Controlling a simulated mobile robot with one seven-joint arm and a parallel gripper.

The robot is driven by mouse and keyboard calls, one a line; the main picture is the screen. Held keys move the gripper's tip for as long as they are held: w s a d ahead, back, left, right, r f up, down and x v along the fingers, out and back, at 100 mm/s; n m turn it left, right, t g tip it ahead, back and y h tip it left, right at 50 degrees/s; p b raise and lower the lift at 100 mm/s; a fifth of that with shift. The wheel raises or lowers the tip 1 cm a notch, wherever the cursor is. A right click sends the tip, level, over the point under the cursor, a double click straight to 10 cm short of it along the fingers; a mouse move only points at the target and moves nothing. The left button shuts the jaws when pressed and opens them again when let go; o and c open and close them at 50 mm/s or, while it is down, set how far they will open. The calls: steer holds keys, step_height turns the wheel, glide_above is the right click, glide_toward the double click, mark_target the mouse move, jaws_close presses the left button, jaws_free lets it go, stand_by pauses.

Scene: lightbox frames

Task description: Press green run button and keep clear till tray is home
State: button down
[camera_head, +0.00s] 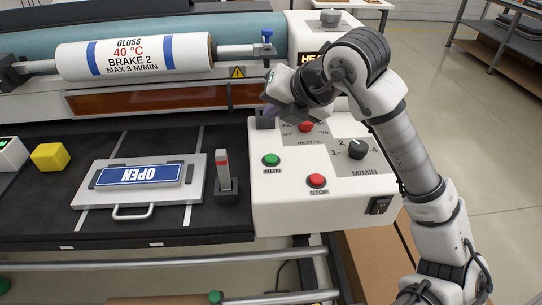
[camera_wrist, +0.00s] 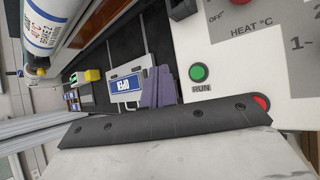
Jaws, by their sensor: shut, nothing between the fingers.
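The green run button (camera_head: 271,160) sits on the white control panel, above its RUN label; it also shows in the wrist view (camera_wrist: 198,73), uncovered. My gripper (camera_head: 266,121) is shut and empty, over the panel's back left edge, behind the button in the head view. Its purple-grey fingers (camera_wrist: 160,86) show left of the button in the wrist view, apart from it. The silver tray (camera_head: 198,168) lies on the black bed left of the panel, with a blue OPEN sign (camera_head: 138,175) on it; the tray also shows in the wrist view (camera_wrist: 128,96).
A red stop button (camera_head: 317,181) and a speed knob (camera_head: 357,149) are right of the run button. A post with a red band (camera_head: 223,163) stands between tray and panel. A yellow block (camera_head: 50,156) sits left. The GLOSS roll (camera_head: 135,57) lies across the back.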

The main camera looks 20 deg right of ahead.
steer(key=b, duration=0.4)
glide_above(274, 160)
step_height(274, 160, down, 7)
steer(key=shift+f, duration=0.2)
steer(key=shift+f+b, duration=0.65)
steer(key=shift+b, duration=0.1)
steer(key=shift+f, duration=0.1)
stand_by(1.1)
steer(key=shift+f+b, duration=0.35)
steer(key=shift+b, duration=0.35)
